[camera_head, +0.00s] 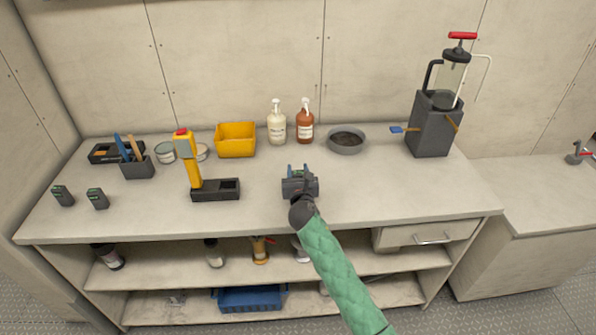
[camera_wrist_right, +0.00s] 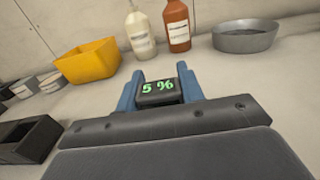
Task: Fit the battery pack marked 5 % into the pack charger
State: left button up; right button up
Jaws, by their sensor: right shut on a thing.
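The battery pack (camera_wrist_right: 158,90) is small and dark, with "5 %" in green on its face. My right gripper (camera_wrist_right: 158,88) is shut on it, with the blue fingers on either side. In the head view, my right gripper (camera_head: 298,170) is over the middle of the bench. To its left, apart from it, is a black base (camera_head: 216,197) with an open recess at its right end and a yellow, red-topped device (camera_head: 187,160) upright at its left end. I cannot tell which is the charger. My left gripper is out of view.
Two similar dark packs (camera_head: 62,195) (camera_head: 97,199) stand at the front left. A tool cup (camera_head: 138,168), tins (camera_head: 166,153), yellow bin (camera_head: 236,140), two bottles (camera_head: 276,125) (camera_head: 304,122) and grey bowl (camera_head: 346,141) line the back. The front middle of the bench is clear.

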jog(key=o, duration=0.6)
jog(key=shift+f, duration=0.15)
jog(key=o, duration=0.4)
jog(key=shift+o, duration=0.2)
